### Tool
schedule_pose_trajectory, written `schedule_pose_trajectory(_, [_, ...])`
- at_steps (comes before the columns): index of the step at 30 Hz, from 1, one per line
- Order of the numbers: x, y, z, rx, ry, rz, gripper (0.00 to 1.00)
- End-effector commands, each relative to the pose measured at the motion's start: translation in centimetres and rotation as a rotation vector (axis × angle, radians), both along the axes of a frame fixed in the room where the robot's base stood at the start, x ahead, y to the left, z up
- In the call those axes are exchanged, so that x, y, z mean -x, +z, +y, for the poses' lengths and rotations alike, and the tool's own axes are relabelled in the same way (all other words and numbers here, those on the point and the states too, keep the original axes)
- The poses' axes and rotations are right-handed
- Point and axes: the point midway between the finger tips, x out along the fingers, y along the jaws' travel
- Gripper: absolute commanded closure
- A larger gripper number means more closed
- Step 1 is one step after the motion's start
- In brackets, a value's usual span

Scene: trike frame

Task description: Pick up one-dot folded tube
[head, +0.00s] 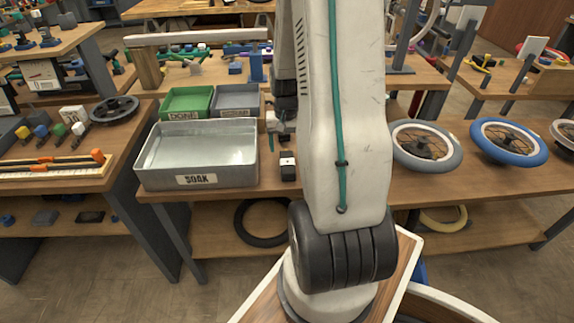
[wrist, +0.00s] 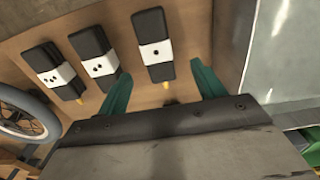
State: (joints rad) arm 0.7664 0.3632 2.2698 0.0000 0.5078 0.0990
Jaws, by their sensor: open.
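The one-dot folded tube (wrist: 153,45) is a black bar with a white band and a single black dot, and a small yellow tip shows at its near end. It lies on the wooden bench beside the grey SOAK tray. My gripper (wrist: 160,75) is open, with its teal fingers on either side of the tube's near end and nothing held. Whether the fingers touch the tube or hang above it I cannot tell. In the head view a black bar with a white band (head: 288,167) lies below my gripper (head: 280,127), partly beside my arm.
Two similar black bars with white bands, a middle one (wrist: 97,62) and a left one (wrist: 52,72), bear more dots. The SOAK tray (head: 197,176) stands close by. A green bin (head: 187,103) and a grey bin (head: 236,101) are behind it. Wheels (head: 425,148) lie right.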

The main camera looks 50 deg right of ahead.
Motion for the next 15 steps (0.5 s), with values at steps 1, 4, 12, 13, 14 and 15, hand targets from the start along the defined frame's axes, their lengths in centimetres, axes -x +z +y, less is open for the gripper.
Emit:
schedule_pose_trajectory(1, [0.1, -0.7, 0.0, -0.002, -0.002, 0.002, 0.32])
schedule_pose_trajectory(4, [0.1, -1.8, 0.0, -0.002, -0.001, 0.002, 0.32])
schedule_pose_trajectory(12, [0.8, -5.5, 0.4, -0.004, 0.000, 0.005, 0.32])
schedule_pose_trajectory(13, [0.8, -5.9, 0.3, -0.003, 0.001, 0.003, 0.32])
schedule_pose_trajectory(14, [0.8, -6.3, 0.3, -0.003, 0.001, 0.003, 0.32])
schedule_pose_trajectory(15, [0.8, -6.7, 0.3, -0.003, 0.001, 0.003, 0.32])
